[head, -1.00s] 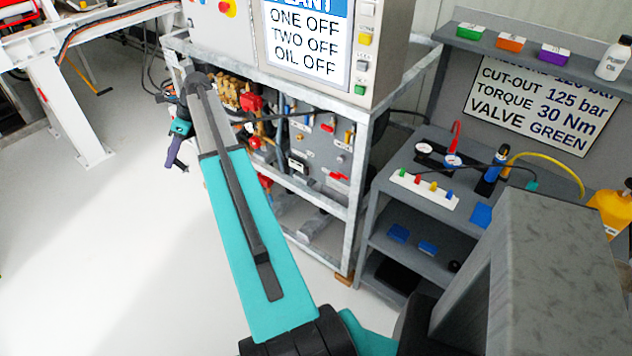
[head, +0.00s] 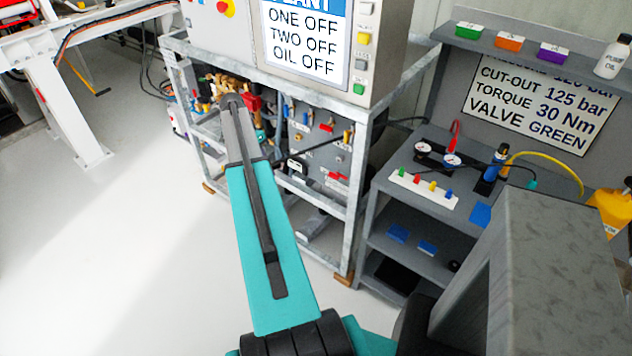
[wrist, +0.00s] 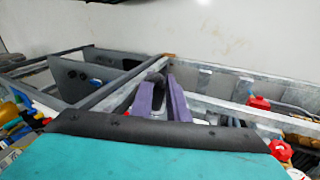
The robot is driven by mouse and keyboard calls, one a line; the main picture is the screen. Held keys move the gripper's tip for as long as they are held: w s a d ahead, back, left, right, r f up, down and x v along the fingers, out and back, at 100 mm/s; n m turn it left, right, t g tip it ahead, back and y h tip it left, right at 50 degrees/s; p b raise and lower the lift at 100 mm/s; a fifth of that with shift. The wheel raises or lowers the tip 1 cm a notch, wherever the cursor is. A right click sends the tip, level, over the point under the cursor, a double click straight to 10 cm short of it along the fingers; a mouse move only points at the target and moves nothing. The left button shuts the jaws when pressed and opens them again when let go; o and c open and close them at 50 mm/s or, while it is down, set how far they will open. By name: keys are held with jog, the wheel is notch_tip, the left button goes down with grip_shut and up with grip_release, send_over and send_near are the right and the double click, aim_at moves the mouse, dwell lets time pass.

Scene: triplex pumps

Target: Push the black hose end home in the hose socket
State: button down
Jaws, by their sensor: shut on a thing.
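In the wrist view my gripper (wrist: 162,88) shows as two purple fingers pointing away over the rails of a metal frame. A dark, curved piece (wrist: 154,77) sits between the fingers; it looks like the black hose end, and the gripper is shut on it. In the head view my own arm hides the gripper and the hose end. The arm reaches toward the front of the pump frame (head: 349,215). I cannot make out the hose socket in either view, nor whether the hose end touches it.
Brass fittings and a red part (head: 250,103) crowd the pump frame beside my arm. A panel (head: 318,150) with coloured valves stands to their right. A grey bench (head: 410,190) with gauges and a yellow hose is at right. The floor (head: 120,240) at left is clear.

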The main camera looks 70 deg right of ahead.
jog(key=s+d+f+n+h, duration=0.1)
jog(key=s+d+f+h, duration=0.1)
jog(key=s, duration=0.6)
jog(key=s+d+f+n+h, duration=0.1)
jog(key=s+d+f, duration=0.1)
jog(key=s, duration=0.6)
jog(key=shift+s+d+f+g+h, duration=0.2)
jog(key=shift+s+d+g+h, duration=0.1)
jog(key=shift+d+h, duration=0.1)
jog(key=shift+w+a+r, duration=0.1)
jog(key=shift+w, duration=0.05)
jog(key=shift+s+d, duration=0.25)
jog(key=shift+d, duration=0.7)
jog(key=shift+s+d, duration=0.2)
jog(key=shift+d, duration=0.7)
jog(key=shift+s+d, duration=0.25)
jog(key=shift+d, duration=0.7)
jog(key=shift+s+d+b, duration=0.15)
jog(key=shift+d+b, duration=0.2)
jog(key=shift+d, duration=0.2)
jog(key=shift+s+d+b, duration=0.15)
jog(key=shift+d+b, duration=0.2)
jog(key=shift+d, duration=0.2)
dwell(1.4)
jog(key=c, duration=1.6)
grip_release()
jog(key=shift+c, duration=0.2)
jog(key=shift+r, duration=0.1)
